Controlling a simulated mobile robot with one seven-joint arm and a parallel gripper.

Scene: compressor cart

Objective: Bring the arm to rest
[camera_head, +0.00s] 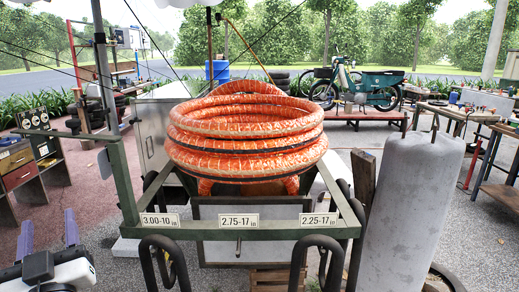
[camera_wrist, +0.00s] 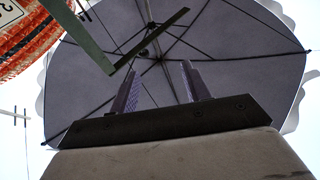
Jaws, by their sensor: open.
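My gripper (camera_head: 49,246) shows at the lower left of the head view, with its two purple fingers pointing up and apart. It is open, and nothing shows between the fingers. In the wrist view my gripper (camera_wrist: 158,90) points up toward the underside of a grey umbrella (camera_wrist: 225,60). In the head view my gripper is left of the cart's green frame (camera_head: 240,233), apart from it as far as I can see.
A coiled orange hose (camera_head: 245,140) sits on the cart, above labels such as "2.75-17". Black inner tubes (camera_head: 165,265) hang at its front. A grey cylinder (camera_head: 410,210) stands at right. Drawers (camera_head: 20,170) stand at far left. A green moped (camera_head: 365,88) is behind.

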